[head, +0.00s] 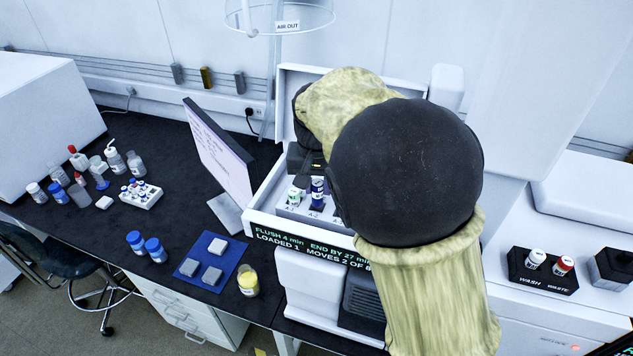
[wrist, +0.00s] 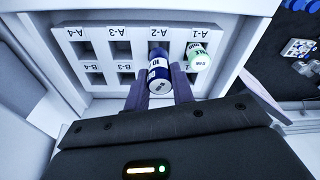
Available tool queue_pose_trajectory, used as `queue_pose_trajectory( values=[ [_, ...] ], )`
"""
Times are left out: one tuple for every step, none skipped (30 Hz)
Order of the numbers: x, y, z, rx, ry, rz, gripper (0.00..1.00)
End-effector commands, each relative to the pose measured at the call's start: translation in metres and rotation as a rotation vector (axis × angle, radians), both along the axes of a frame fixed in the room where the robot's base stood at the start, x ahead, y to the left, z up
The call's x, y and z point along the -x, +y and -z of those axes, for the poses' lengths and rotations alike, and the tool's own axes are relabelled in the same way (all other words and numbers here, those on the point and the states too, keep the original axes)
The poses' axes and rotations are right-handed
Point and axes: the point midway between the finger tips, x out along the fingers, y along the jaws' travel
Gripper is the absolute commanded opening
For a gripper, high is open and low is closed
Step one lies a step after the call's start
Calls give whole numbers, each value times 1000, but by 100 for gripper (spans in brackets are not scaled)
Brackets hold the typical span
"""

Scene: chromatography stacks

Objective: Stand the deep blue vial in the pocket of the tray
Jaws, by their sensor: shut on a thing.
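The deep blue vial (wrist: 159,70) has a white label band and sits between the two fingers of my gripper (wrist: 158,84), which is shut on it. In the wrist view it is at pocket A-2 of the white tray (wrist: 72,34). In the head view the deep blue vial (head: 317,188) looks upright above the A-2 label, beside the green-and-white vial. I cannot tell how deep its base sits in the pocket. My arm hides the right part of the tray in the head view.
A green-and-white vial (wrist: 197,58) stands in pocket A-1, close to my right finger. The other visible pockets look empty. The tray lies inside a white-walled drawer (head: 262,214). A tilted screen (head: 218,150) stands to the left.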

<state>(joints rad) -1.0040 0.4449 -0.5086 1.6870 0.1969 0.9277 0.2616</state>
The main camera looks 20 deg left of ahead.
Motion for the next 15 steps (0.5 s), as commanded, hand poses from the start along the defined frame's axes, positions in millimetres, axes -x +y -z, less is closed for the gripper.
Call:
queue_pose_trajectory(
  values=[
    [0,0,0,0,0,0,2],
    [0,0,0,0,0,0,2],
    [0,0,0,0,0,0,2],
    [0,0,0,0,0,0,2],
    [0,0,0,0,-1,0,2],
    [0,0,0,0,-1,0,2],
    [0,0,0,0,-1,0,2],
    [0,0,0,0,-1,0,2],
    [0,0,1,0,-1,0,2],
    [0,0,2,0,0,0,2],
    [0,0,2,0,0,0,2],
    [0,0,4,0,0,0,2],
    [0,0,4,0,0,0,2],
    [0,0,5,0,0,0,2],
    [0,0,7,0,0,0,2]
  ],
)
